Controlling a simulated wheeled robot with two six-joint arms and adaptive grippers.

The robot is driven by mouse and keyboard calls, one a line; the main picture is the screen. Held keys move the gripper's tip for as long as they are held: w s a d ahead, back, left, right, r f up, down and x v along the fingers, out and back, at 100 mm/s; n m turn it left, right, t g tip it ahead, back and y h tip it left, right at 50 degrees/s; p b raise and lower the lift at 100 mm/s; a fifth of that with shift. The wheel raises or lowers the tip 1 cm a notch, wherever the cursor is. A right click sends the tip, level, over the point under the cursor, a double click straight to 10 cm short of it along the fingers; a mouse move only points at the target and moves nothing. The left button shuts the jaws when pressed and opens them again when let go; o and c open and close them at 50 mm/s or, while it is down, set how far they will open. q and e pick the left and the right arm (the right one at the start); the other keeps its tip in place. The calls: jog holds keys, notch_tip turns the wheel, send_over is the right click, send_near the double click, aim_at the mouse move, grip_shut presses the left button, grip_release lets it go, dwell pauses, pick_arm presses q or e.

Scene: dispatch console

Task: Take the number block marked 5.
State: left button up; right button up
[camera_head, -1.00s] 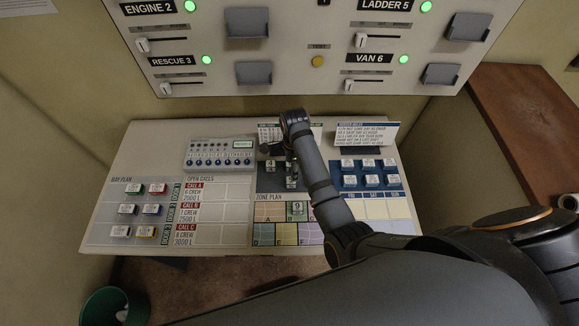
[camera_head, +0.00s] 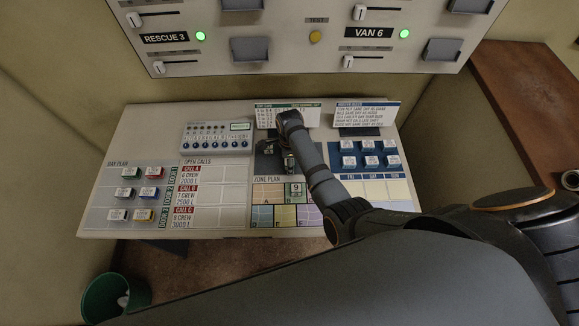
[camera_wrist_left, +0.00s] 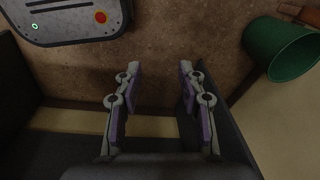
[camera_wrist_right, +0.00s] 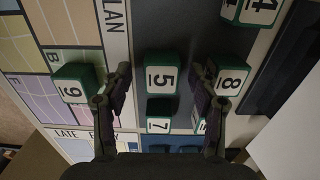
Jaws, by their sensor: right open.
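The green-and-white number block marked 5 (camera_wrist_right: 161,78) sits on the dark strip of the console in the right wrist view. My right gripper (camera_wrist_right: 160,72) is open, with one finger on each side of block 5; I cannot tell whether they touch it. In the head view my right gripper (camera_head: 278,152) is over this dark strip, and my wrist partly hides the blocks there. My left gripper (camera_wrist_left: 160,66) is open and empty over the brown floor; it is outside the head view.
Block 8 (camera_wrist_right: 232,80) is close beside the right-hand finger, and block 9 (camera_wrist_right: 75,88) is beside the left-hand one on the zone plan. Block 7 (camera_wrist_right: 159,122) sits just below block 5. Block 4 (camera_wrist_right: 256,10) is at the top. A green bin (camera_wrist_left: 283,48) stands on the floor.

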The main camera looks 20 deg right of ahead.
jog(key=shift+w+f, duration=0.15)
jog(key=shift+f, duration=0.15)
jog(key=c, duration=1.1)
jog(key=shift+r, duration=0.1)
